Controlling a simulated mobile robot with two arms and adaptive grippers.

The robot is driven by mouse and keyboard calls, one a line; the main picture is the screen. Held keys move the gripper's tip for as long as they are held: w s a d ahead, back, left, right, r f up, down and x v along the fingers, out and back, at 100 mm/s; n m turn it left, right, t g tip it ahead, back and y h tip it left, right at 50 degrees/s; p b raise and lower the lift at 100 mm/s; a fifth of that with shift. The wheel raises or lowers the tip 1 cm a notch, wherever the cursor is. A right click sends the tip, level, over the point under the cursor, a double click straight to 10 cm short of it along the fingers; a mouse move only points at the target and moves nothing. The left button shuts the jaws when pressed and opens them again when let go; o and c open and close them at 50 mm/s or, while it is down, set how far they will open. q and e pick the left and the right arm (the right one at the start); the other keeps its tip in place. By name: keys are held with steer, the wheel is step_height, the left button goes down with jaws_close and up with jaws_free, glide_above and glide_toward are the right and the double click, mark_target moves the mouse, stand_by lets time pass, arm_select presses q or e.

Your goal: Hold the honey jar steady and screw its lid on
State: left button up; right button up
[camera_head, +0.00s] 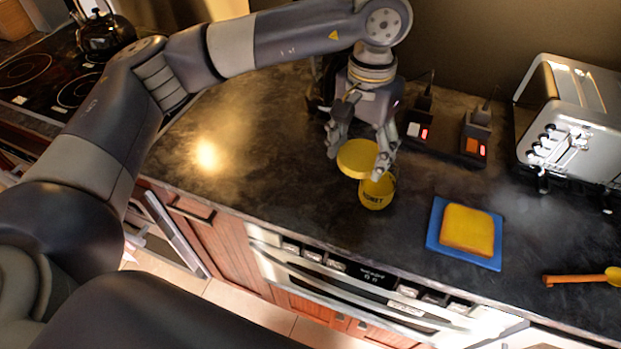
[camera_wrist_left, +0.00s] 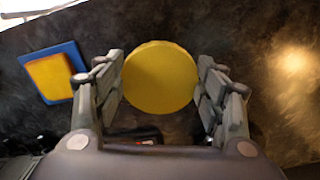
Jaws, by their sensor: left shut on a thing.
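The round yellow lid (camera_head: 357,157) is held between the fingers of my left gripper (camera_head: 359,154). The wrist view shows the lid (camera_wrist_left: 160,78) face-on between the two finger pads of the left gripper (camera_wrist_left: 160,85). The yellow honey jar (camera_head: 376,194), with dark lettering, stands on the dark counter. In the head view the lid overlaps the jar's upper left and sits off to that side of its mouth; the exact height gap cannot be told. The jar is hidden in the wrist view. My right gripper does not show.
A blue board (camera_head: 436,238) with a slice of bread (camera_head: 467,230) lies right of the jar. A toaster (camera_head: 570,125) and dark devices with red lights (camera_head: 470,140) stand behind. A honey dipper (camera_head: 585,278) lies at far right. The counter left of the jar is clear.

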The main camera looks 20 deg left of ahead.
arm_select(q)
steer(key=w+d+r+m, duration=0.1)
steer(key=w+d+r, duration=0.1)
steer(key=d+r, duration=0.2)
steer(key=shift+w, duration=0.3)
steer(key=shift+f, duration=0.15)
steer(key=shift+f, duration=1.85)
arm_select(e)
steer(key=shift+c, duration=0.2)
